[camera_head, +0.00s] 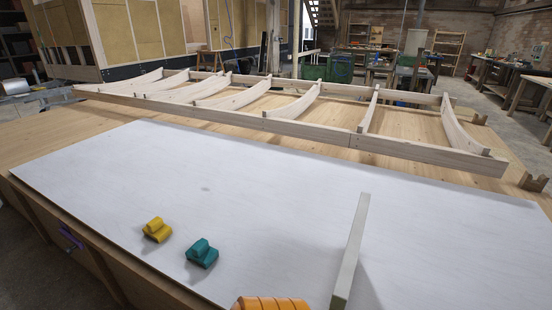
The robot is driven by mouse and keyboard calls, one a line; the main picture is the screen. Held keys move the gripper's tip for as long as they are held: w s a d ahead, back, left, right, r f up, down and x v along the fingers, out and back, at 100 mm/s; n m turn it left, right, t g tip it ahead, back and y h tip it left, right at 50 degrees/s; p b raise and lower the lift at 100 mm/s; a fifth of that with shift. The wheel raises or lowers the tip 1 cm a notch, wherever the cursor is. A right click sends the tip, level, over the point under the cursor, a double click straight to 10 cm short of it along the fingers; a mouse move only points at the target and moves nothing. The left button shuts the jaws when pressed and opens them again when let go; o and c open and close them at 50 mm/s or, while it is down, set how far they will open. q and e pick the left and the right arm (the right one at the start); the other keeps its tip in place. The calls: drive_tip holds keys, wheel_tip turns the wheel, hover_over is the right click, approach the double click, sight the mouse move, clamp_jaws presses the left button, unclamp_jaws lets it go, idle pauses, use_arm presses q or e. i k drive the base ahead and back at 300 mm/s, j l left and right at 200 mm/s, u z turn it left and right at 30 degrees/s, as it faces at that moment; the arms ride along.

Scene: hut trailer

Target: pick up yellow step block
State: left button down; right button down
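The yellow step block (157,230) sits on the white board (270,190) at the left, near the board's front edge. It is small and stepped in shape. Neither of my grippers shows in the head view, so their state and distance from the block cannot be seen.
A teal step block (202,253) sits just right of the yellow one. An orange ribbed thing (270,303) is cut off by the bottom edge. A long pale bar (350,252) lies right of centre. A wooden rib frame (290,127) spans the back. The board's middle is clear.

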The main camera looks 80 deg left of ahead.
sight(156, 229)
drive_tip(key=u, duration=3.65)
drive_tip(key=i+j+z, duration=0.3)
drive_tip(key=j+z, duration=0.3)
drive_tip(key=i+j+z, duration=0.1)
drive_tip(key=j+z, duration=0.15)
drive_tip(key=j, duration=0.25)
